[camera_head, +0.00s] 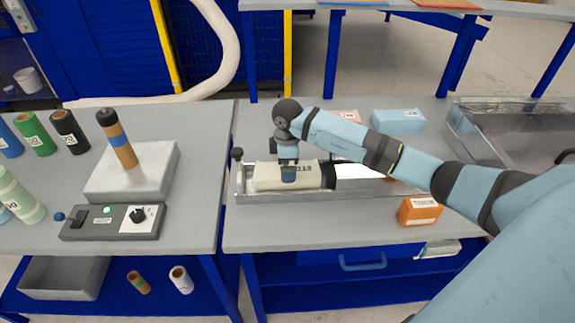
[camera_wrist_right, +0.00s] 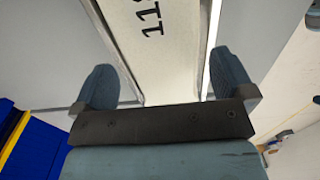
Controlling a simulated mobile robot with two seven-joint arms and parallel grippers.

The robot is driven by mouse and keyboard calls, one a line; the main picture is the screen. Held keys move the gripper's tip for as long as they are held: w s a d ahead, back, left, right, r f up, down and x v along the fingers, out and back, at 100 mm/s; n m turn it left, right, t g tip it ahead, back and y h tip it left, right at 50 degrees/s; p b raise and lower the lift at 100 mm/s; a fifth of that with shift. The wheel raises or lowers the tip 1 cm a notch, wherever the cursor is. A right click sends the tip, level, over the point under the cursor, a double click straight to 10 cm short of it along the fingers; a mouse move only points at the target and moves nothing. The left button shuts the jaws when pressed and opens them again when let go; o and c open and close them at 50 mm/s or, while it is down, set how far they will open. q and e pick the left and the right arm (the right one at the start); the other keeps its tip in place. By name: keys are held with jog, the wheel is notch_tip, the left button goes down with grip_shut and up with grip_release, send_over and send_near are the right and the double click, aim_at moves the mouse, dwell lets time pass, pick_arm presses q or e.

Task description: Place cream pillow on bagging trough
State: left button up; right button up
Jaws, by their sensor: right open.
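The cream pillow (camera_head: 263,177), a long cream block with dark printing, lies in the left part of the metal bagging trough (camera_head: 300,198). My right gripper (camera_head: 288,173) is directly over the pillow, pointing down. In the right wrist view the pillow (camera_wrist_right: 160,45) lies between the two spread blue fingers of the open right gripper (camera_wrist_right: 168,86). I cannot tell whether the fingers touch it. Something dark sits in the trough at the pillow's right end. My right arm hides part of the trough behind it. My left gripper is not in view.
An orange box (camera_head: 419,211) stands at the trough's front right, a light blue box (camera_head: 398,121) behind. A metal tray (camera_head: 490,122) is at the right. A control box (camera_head: 112,221) and a grey block (camera_head: 133,172) with an upright roll stand on the left table.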

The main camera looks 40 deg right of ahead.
notch_tip(320, 180, up, 11)
jog(key=b, duration=0.1)
jog(key=shift+b, duration=0.3)
